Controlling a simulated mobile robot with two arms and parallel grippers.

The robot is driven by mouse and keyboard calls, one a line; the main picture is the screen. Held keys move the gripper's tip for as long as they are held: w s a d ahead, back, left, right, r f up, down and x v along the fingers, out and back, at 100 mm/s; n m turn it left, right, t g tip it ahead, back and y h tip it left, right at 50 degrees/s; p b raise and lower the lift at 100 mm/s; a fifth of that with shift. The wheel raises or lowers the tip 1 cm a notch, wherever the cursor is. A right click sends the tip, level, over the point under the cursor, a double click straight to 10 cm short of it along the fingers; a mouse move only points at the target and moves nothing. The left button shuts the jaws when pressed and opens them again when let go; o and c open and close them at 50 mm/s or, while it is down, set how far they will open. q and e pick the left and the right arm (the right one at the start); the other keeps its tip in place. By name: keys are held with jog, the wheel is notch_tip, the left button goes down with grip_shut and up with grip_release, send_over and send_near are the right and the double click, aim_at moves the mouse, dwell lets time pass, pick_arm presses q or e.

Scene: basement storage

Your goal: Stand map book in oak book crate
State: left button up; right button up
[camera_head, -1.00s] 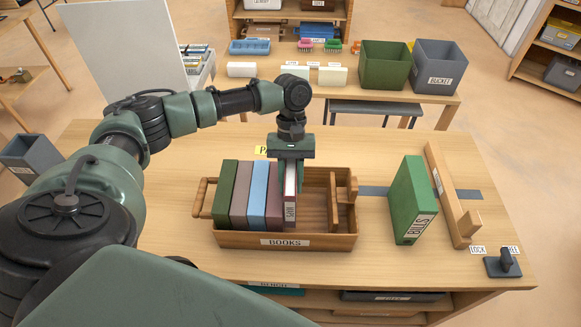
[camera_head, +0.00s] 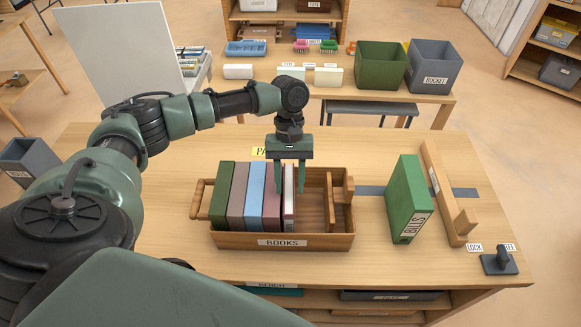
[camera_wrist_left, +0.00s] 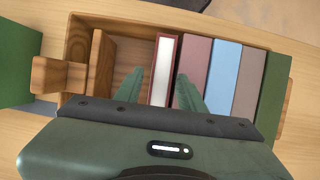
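The oak book crate (camera_head: 225,240), labelled BOOKS, stands on the workbench. The map book (camera_head: 289,190), red with white page edges, stands upright in it at the right end of a row of books, with empty crate space to its right. In the left wrist view the map book (camera_wrist_left: 163,70) shows between my fingers, close beside a mauve book (camera_wrist_left: 195,66). My left gripper (camera_head: 290,188) is open, with its fingertips apart above and either side of the map book. My right gripper is not in view.
A green book labelled BILLS (camera_head: 408,200) stands right of the crate, beside a wooden rail (camera_head: 445,190). A dark lock knob (camera_head: 499,262) sits at the bench's right corner. A green bin (camera_head: 380,65) and a grey bucket (camera_head: 434,66) stand on the table behind.

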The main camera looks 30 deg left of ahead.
pick_arm(q)
jog(key=shift+s+a+f, duration=0.25)
jog(key=shift+s+f, duration=0.1)
jog(key=b+v, duration=0.2)
jog(key=v, duration=1.1)
jog(key=shift+b, duration=0.4)
jog(key=shift+w+d, duration=0.1)
jog(key=shift+d, duration=0.05)
